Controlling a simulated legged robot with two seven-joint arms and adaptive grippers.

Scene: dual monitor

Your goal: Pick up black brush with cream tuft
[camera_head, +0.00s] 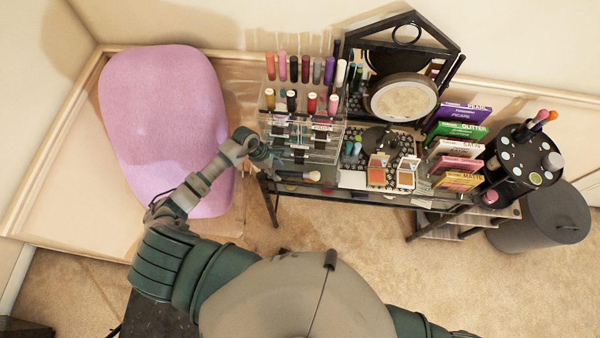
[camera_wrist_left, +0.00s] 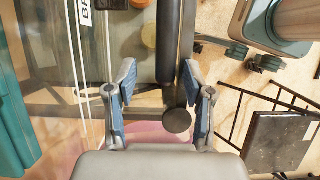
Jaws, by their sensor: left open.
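The black brush with the cream tuft (camera_head: 293,176) lies near the front left edge of the glass-topped vanity table (camera_head: 385,199). Its dark handle points left and its cream tuft right in the head view. In the left wrist view the dark handle (camera_wrist_left: 175,55) runs between my fingers, with its round end near the palm; the tuft is out of that view. My left gripper (camera_head: 266,163) is at the table's left front corner, by the handle end. Its fingers (camera_wrist_left: 158,88) are open on either side of the handle. My right gripper is not in view.
A clear organizer (camera_head: 318,150) with lipsticks stands just behind the brush. Palettes (camera_head: 377,172), boxes (camera_head: 461,130) and a mirror (camera_head: 405,45) fill the table to the right. A pink chair (camera_head: 160,90) is left; a dark bin (camera_head: 545,225) is right.

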